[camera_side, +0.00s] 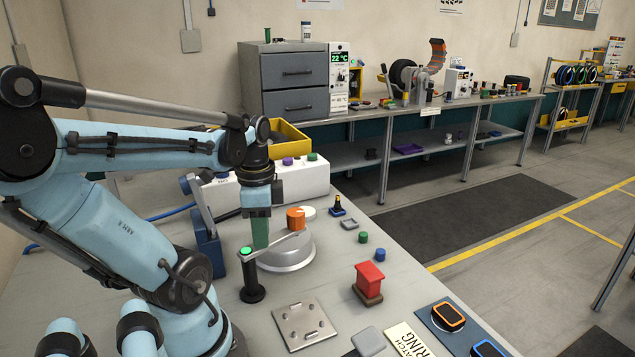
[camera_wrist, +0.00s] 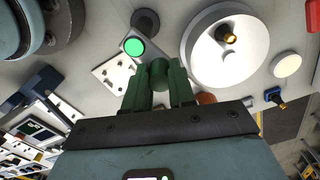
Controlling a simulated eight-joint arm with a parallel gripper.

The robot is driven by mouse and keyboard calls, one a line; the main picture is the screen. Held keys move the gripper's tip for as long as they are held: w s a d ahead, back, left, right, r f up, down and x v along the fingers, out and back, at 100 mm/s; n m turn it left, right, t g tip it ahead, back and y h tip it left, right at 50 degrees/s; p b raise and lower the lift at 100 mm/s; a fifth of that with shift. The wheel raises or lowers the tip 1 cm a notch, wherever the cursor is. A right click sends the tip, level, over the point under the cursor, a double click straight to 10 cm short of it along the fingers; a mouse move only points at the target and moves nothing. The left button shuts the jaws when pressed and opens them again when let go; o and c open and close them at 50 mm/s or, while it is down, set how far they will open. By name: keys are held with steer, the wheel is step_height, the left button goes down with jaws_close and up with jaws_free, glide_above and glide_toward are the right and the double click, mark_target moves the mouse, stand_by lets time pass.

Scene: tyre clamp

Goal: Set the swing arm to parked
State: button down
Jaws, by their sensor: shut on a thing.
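My gripper (camera_side: 260,234) points down next to the post, with green fingers. In the wrist view, the fingers (camera_wrist: 157,88) are shut around a green cylindrical grip (camera_wrist: 159,72), close to the green post top (camera_wrist: 134,46). The bar is mostly hidden there behind the fingers.
A metal plate (camera_side: 305,322) lies in front of the post. A red block (camera_side: 370,280) stands to the right, with small green and blue cylinders behind it. A blue bracket with a lever (camera_side: 208,240) stands close on the left. A white button box (camera_side: 300,180) is behind.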

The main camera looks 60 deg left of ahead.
steer(key=m, duration=0.2)
steer(key=d+m, duration=0.1)
steer(key=m, duration=0.2)
steer(key=shift+w+d+m, duration=0.1)
steer(key=shift+d+m, duration=0.2)
stand_by(0.4)
steer(key=c, duration=0.9)
jaws_free()
steer(key=shift+d, duration=0.1)
steer(key=shift+c, duration=0.2)
steer(key=shift+r, duration=0.1)
step_height(320, 180, up, 12)
steer(key=w+d+f+n+t, duration=0.7)
steer(key=w+d+f+n, duration=0.2)
steer(key=w+d, duration=0.4)
steer(key=shift+f, duration=0.4)
